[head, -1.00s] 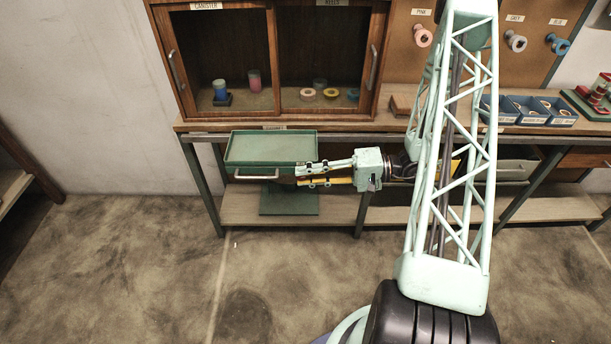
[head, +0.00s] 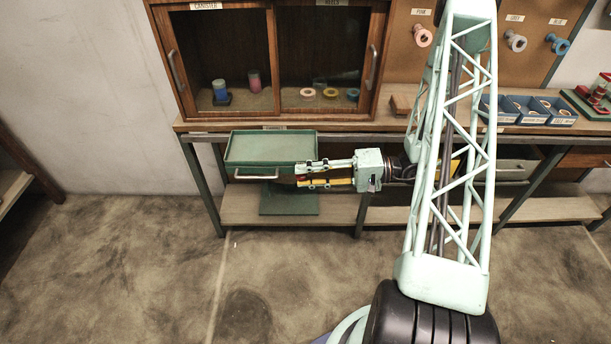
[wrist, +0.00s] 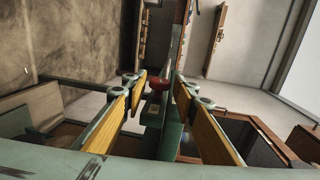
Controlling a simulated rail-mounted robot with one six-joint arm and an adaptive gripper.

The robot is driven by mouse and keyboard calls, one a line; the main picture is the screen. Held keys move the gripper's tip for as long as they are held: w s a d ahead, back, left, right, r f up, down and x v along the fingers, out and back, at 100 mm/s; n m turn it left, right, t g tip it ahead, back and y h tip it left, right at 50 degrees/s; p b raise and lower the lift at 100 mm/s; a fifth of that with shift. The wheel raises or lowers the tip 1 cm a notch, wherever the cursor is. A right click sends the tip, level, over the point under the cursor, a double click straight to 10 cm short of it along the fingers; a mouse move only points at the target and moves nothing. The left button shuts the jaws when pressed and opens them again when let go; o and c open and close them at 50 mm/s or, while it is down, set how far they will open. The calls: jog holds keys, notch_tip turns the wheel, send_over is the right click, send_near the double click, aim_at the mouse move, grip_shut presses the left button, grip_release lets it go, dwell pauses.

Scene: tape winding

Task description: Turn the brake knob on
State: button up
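A small red knob (wrist: 157,83) shows in the wrist view between my two fingertips, close to the end of a green edge. I take it to be the brake knob. In the head view a small patch of red (head: 301,178) shows at the fingertips, mostly hidden by the fingers. My gripper (head: 298,173) points left, beside the front right corner of the green tray (head: 270,134). In the wrist view my gripper (wrist: 160,82) has its yellow-padded fingers apart, one on each side of the knob. I cannot tell whether either finger touches it. The knob's setting is not readable.
A wooden bench (head: 350,125) carries a cabinet (head: 278,55) holding several spools. Small blue bins (head: 525,111) stand at the right. A lower shelf (head: 335,209) runs below my gripper. The floor (head: 110,270) in front is clear.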

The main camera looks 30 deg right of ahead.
jog(key=shift+o, duration=0.7)
jog(key=shift+s+d, duration=0.1)
jog(key=v, duration=1.1)
jog(key=shift+s+d, duration=0.2)
jog(key=shift+d, duration=0.15)
jog(key=shift+a+r, duration=0.15)
jog(key=shift+r, duration=0.05)
